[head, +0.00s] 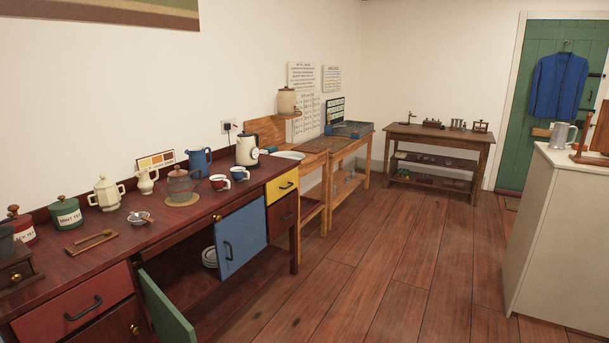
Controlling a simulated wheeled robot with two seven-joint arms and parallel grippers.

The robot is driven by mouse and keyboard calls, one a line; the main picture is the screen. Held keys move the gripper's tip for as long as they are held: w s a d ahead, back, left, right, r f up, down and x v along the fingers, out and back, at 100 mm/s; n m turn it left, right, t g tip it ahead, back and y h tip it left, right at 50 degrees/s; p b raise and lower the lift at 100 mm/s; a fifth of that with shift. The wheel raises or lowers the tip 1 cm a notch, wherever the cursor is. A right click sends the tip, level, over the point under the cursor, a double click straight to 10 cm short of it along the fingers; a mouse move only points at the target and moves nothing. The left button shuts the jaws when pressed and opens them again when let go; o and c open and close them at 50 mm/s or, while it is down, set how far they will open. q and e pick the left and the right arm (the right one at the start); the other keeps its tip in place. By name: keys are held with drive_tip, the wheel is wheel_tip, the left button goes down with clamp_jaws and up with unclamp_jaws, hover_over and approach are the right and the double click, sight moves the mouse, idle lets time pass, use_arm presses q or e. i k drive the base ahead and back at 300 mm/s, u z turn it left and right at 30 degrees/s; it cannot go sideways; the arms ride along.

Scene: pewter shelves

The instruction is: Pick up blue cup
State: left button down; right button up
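A small cup with a blue-looking outside and a pale rim (239,174) stands upright on the dark red-brown counter (255,188), near its right end. A red-and-white cup (219,183) stands just to its left. A larger blue jug (199,162) stands behind and to the left of the cups. A cream and black kettle (247,150) stands behind the blue cup. Neither of my grippers is in view.
Teapots, canisters and a wooden tray (91,242) fill the counter's left part. A green cabinet door (165,308) stands open into the floor space in front; a blue door (241,238) is beside it. Open wooden floor (380,265) lies to the right, up to a white cabinet (553,235).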

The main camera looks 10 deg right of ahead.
sight(238, 173)
drive_tip(key=z, duration=0.5)
drive_tip(key=i, duration=2.75)
drive_tip(key=u, duration=1.55)
drive_tip(key=i, duration=1)
